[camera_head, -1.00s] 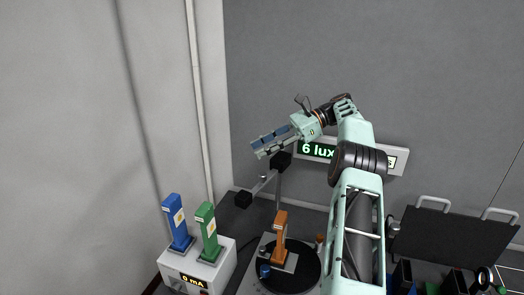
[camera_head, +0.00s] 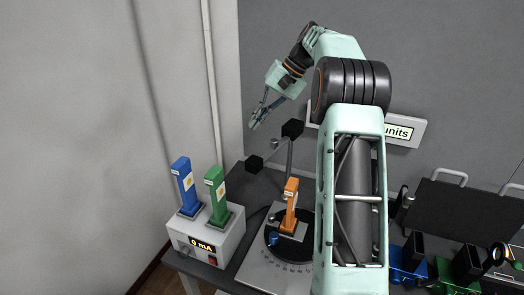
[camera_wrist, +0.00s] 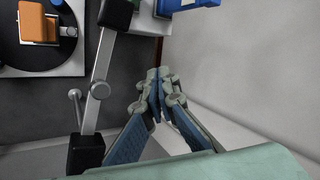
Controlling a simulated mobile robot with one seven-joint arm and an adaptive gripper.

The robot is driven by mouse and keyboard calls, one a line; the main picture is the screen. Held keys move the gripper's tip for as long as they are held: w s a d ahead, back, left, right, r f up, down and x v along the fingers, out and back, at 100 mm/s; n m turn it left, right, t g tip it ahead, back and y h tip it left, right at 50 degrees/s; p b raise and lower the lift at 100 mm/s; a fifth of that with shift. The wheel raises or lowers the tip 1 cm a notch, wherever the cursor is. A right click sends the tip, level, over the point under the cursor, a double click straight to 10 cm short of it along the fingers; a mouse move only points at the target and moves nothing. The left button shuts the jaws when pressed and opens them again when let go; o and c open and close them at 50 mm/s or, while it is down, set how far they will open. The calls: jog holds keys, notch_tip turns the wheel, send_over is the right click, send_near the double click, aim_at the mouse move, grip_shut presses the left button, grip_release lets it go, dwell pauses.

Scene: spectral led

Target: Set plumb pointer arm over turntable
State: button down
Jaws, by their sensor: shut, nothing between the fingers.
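The pointer arm (camera_head: 270,148) is a grey bar with a black block at each end, by a thin upright post behind the turntable. In the wrist view the bar (camera_wrist: 106,55) runs along the left of my gripper, with a round knob and a small side lever on it. The turntable (camera_head: 258,246) is a dark disc bearing an orange module (camera_head: 290,204); the bar lies off to its side. My gripper (camera_head: 254,125) is in the air above and left of the bar, pointing down. Its fingertips (camera_wrist: 158,76) are together, empty and apart from the bar.
A white box (camera_head: 205,238) reading "0 mA" holds a blue module (camera_head: 183,186) and a green module (camera_head: 215,196). A wall display (camera_head: 408,133) is partly hidden by my arm. A black panel (camera_head: 457,210) and several coloured parts stand at right.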

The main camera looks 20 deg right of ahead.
aim_at(277, 145)
notch_tip(277, 145, down, 8)
jog(key=s+n+t+h, duration=0.1)
jog(key=n+h, duration=0.3)
jog(key=n, duration=0.6)
jog(key=shift+s+d+f+n, duration=0.15)
jog(key=shift+s+d+n, duration=0.15)
jog(key=shift+s+d, duration=0.25)
jog(key=shift+s, duration=0.15)
